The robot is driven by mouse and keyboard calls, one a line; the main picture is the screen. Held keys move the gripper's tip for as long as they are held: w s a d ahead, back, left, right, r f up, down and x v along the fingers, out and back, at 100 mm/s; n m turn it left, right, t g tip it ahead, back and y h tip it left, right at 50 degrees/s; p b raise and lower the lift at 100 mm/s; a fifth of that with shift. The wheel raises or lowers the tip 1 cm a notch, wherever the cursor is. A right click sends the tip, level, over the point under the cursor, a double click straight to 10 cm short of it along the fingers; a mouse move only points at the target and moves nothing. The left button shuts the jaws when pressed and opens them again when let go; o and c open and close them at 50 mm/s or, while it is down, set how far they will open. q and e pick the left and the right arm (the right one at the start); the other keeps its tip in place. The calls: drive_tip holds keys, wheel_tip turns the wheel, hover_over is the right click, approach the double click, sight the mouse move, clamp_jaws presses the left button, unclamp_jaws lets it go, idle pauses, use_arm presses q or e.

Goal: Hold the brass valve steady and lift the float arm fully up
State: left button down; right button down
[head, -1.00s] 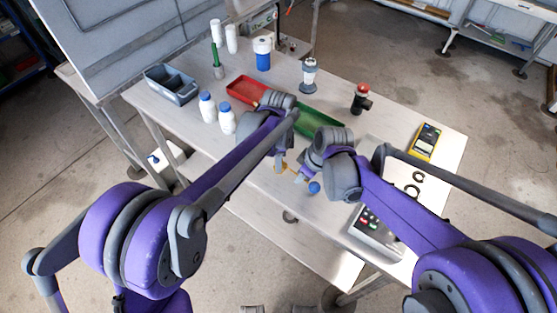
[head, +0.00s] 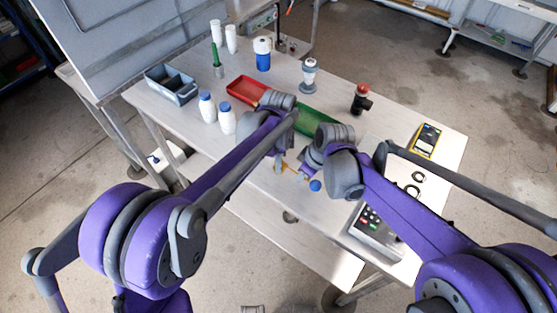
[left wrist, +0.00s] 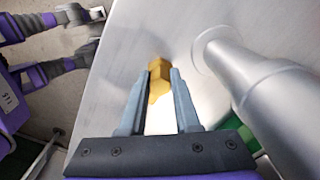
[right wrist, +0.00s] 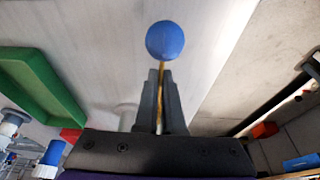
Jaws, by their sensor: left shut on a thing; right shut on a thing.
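The brass valve (left wrist: 159,88) is a small yellow piece between the fingers of my left gripper (left wrist: 162,74), which is shut on it. In the head view the valve (head: 284,167) is a small yellow spot, mostly hidden by my left arm. The float arm is a thin brass rod (left wrist: 161,63) (right wrist: 162,72) with a blue ball float (right wrist: 165,41) at its end. My right gripper (right wrist: 160,80) is shut on the rod just short of the ball. In the head view the ball (head: 316,186) shows beside my right gripper, near the table's front edge.
Behind my grippers are a green tray (head: 318,122) and a red tray (head: 243,89). White bottles (head: 227,123) and a grey bin (head: 171,84) stand left. A control box (head: 372,232) and a yellow meter (head: 427,140) lie right. A metal cylinder (left wrist: 270,95) is beside my left gripper.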

drive_tip(key=shift+r, duration=0.5)
drive_tip(key=shift+w+a, duration=0.1)
idle(0.3)
drive_tip(key=shift+a+r, duration=0.1)
drive_tip(key=shift+r, duration=0.35)
drive_tip(key=shift+w+r, duration=0.1)
drive_tip(key=shift+r, duration=0.1)
drive_tip(key=shift+w+a+r, duration=0.1)
drive_tip(key=shift+a+r, duration=0.1)
drive_tip(key=shift+r, duration=0.05)
idle(0.4)
